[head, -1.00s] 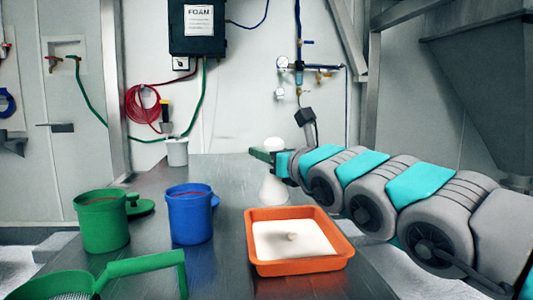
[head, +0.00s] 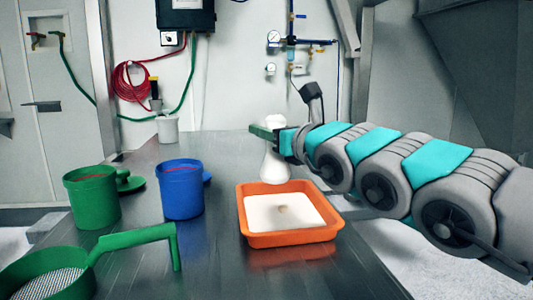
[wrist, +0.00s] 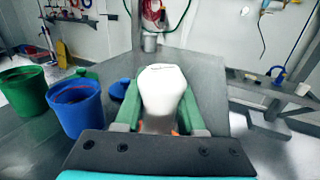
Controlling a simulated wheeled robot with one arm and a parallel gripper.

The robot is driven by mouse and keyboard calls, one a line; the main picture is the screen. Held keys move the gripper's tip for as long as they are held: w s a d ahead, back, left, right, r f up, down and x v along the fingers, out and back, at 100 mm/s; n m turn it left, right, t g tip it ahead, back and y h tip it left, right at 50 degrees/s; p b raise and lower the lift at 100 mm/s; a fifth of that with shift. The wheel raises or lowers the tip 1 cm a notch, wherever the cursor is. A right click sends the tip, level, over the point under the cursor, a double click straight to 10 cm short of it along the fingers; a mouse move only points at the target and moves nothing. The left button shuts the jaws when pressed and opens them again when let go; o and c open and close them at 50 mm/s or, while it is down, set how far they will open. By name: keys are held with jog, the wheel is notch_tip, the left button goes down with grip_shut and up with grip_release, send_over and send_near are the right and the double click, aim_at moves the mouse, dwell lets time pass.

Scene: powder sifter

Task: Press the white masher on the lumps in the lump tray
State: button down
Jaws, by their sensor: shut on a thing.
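The white masher (head: 273,165) is upright, with a rounded knob on top and a wider base. My gripper (head: 268,134) is shut on its upper part, and one green finger shows at its left. In the wrist view the masher (wrist: 162,88) stands between the two green fingers (wrist: 160,112). The orange lump tray (head: 291,239) sits on the metal table with a white layer inside and a small tan lump (head: 282,209) near its middle. The masher's base appears at or just behind the tray's back rim; whether it touches the table is unclear.
A blue container (head: 181,190) and a green container (head: 92,198) stand left of the tray. A green sieve with a handle (head: 135,263) is at the front left. A white cup (head: 167,129) stands at the back. The table (head: 215,245) is clear between the blue container and tray.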

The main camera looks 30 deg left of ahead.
aim_at(275, 166)
jog(key=shift+s+d, duration=0.25)
jog(key=shift+d, duration=0.9)
jog(key=shift+f+b, duration=2.35)
jog(key=shift+f, duration=0.6)
jog(key=shift+a+f+b, duration=0.1)
jog(key=shift+f+b, duration=0.2)
jog(key=shift+f, duration=0.35)
notch_tip(275, 166, up, 6)
jog(key=p, duration=0.5)
jog(key=shift+f, duration=0.25)
jog(key=shift+s+r, duration=0.1)
jog(key=shift+r, duration=1)
